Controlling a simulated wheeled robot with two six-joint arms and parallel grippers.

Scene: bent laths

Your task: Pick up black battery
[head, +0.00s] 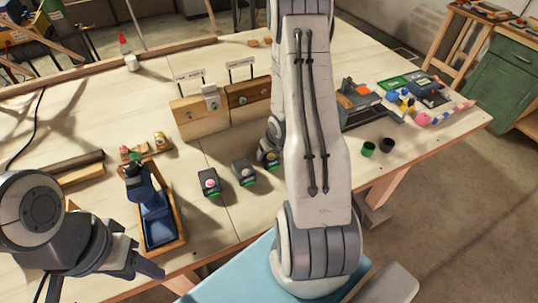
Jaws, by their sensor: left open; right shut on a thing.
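Two small black battery-like blocks stand on the table: one with a pink top spot (210,184), and one to its right (244,172). A third dark rounded shape (267,155) shows beside my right arm, partly covered; I cannot tell what it is. Another black piece (133,174) is at the far end of a blue-lined wooden tray (179,214). I cannot tell which is the black battery. My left gripper (148,268) is open and empty, at the tray's near end, apart from the blocks. My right arm crosses the middle, and its gripper's fingers are hidden behind it.
Wooden blocks with signs (198,119) stand at mid-table. Small coloured parts (146,148) lie behind the tray. A white bottle (130,61) stands far back. The left-back tabletop is fairly clear.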

